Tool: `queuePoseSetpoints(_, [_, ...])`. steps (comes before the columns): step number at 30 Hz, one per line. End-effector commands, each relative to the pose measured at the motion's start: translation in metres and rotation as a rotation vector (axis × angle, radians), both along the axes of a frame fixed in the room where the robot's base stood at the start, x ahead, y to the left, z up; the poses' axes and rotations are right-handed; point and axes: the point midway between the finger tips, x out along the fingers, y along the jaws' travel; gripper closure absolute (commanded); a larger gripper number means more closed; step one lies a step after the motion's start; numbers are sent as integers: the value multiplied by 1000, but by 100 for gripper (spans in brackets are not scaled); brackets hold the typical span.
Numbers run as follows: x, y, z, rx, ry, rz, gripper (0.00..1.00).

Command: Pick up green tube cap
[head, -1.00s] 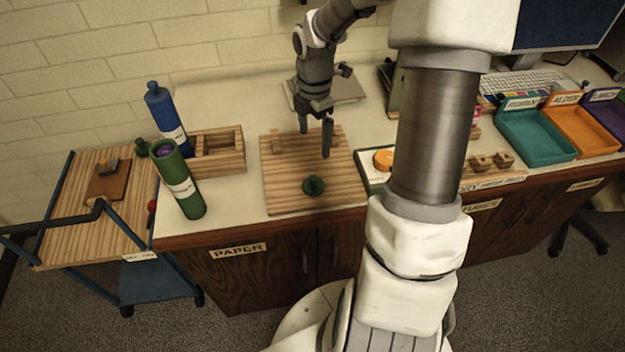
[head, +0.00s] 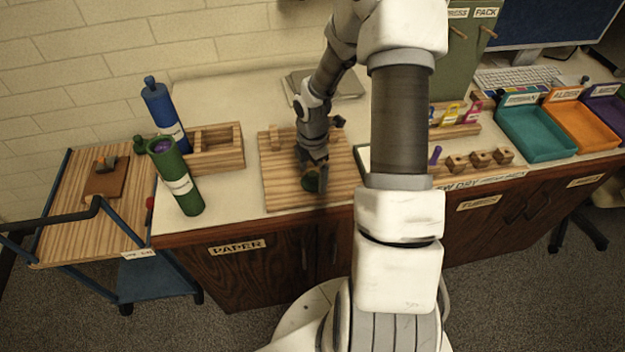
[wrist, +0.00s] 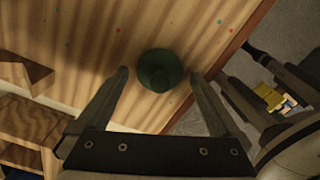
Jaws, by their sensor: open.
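The green tube cap (wrist: 160,70) sits on the wooden board (wrist: 85,55), near the board's edge. In the wrist view my gripper (wrist: 159,78) is open, with one finger on each side of the cap. Small gaps show between the cap and both fingers, so it does not look gripped. In the head view my gripper (head: 314,180) is down over the front part of the board (head: 283,198), and the cap (head: 311,183) is mostly hidden behind the fingers.
A green tube (head: 178,180) and a blue tube (head: 163,112) stand left of the board, by a wooden compartment box (head: 226,160). A wooden block (head: 275,138) is on the board's back left. Small wooden holders (head: 480,160) and coloured trays (head: 535,140) are to the right.

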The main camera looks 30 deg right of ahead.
Motion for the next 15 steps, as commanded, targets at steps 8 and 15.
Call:
queuePoseSetpoints(8, [0,0,-4,0,-1,0,0])
queuePoseSetpoints(15, [0,0,-3,0,-1,0,43])
